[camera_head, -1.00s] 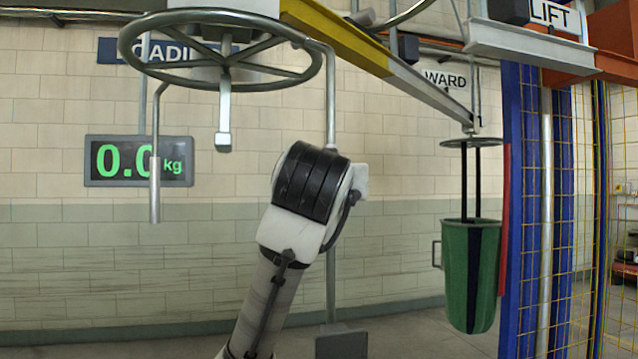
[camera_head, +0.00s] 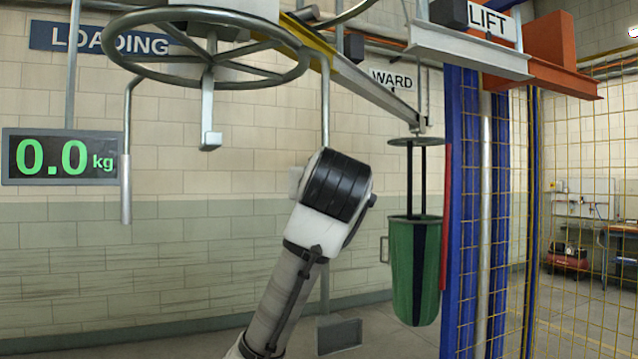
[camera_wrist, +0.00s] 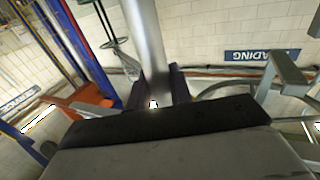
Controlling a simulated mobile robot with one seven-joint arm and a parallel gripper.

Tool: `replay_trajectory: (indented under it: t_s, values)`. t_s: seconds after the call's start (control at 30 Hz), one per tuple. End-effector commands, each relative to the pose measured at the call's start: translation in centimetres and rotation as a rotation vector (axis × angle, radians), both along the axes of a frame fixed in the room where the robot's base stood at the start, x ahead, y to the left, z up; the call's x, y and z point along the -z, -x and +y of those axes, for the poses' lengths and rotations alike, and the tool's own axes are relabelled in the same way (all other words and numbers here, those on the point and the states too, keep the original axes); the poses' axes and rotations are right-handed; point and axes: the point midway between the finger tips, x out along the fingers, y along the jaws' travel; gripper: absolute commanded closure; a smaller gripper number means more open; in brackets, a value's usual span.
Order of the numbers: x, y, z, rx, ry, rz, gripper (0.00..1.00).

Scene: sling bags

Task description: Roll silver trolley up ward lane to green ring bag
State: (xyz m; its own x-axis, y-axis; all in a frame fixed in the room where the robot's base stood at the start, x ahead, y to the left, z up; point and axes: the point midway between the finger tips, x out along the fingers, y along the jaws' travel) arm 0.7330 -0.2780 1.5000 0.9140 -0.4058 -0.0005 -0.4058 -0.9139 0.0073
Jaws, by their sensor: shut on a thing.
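A green bag (camera_head: 402,270) hangs on dark straps from a ring (camera_head: 413,142) at the far end of the overhead lane beam (camera_head: 352,80), near the WARD sign. A thin silver rod (camera_head: 325,110) hangs upright left of it and passes behind my arm, with a grey plate (camera_head: 338,334) near its foot. In the wrist view my gripper (camera_wrist: 157,95) is shut on a silver rod (camera_wrist: 147,35). The gripper is hidden behind my arm in the head view, so I cannot confirm it is the same rod. The trolley's top is not clearly seen.
A scale display (camera_head: 62,157) reads 0.0 kg. The blue lift post (camera_head: 462,210) and yellow mesh (camera_head: 590,220) stand right of the bag.

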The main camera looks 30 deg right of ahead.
Motion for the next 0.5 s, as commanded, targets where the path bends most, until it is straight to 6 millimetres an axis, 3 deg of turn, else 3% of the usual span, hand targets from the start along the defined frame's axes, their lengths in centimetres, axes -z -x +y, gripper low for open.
replay_trajectory:
  t_s: [0.03,0.17,0.2,0.3,0.5]
  values:
    - [0.07,0.7,-0.85,0.022,-0.006,-0.005,1.0]
    - [0.1,0.76,-0.94,0.023,-0.006,-0.005,1.0]
    - [0.1,0.77,-0.94,0.023,-0.007,-0.006,0.74]
    - [0.09,0.71,-0.87,0.021,-0.006,-0.005,0.61]
    - [0.09,0.5,-0.6,0.015,-0.005,-0.003,0.58]
